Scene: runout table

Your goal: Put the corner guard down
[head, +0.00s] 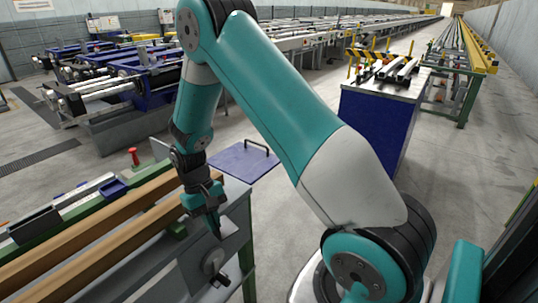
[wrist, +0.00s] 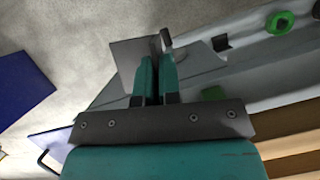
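My gripper (head: 213,229) points down over the grey near end of the runout table (head: 235,198). In the wrist view my gripper (wrist: 157,72) has its teal fingers close together on a dark, thin edge. That edge appears to belong to the corner guard (wrist: 132,60), a grey plate that reaches out to the left beyond the fingertips. In the head view the guard is hard to tell from the grey surfaces below the fingers. I cannot tell whether it touches the table.
Long brown beams (head: 110,230) lie along the table at left. A red knob (head: 133,156) stands at their far side. A blue plate with a black handle (head: 240,163) lies behind my gripper. A blue cabinet (head: 378,125) stands farther right. A green knob (wrist: 279,22) shows in the wrist view.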

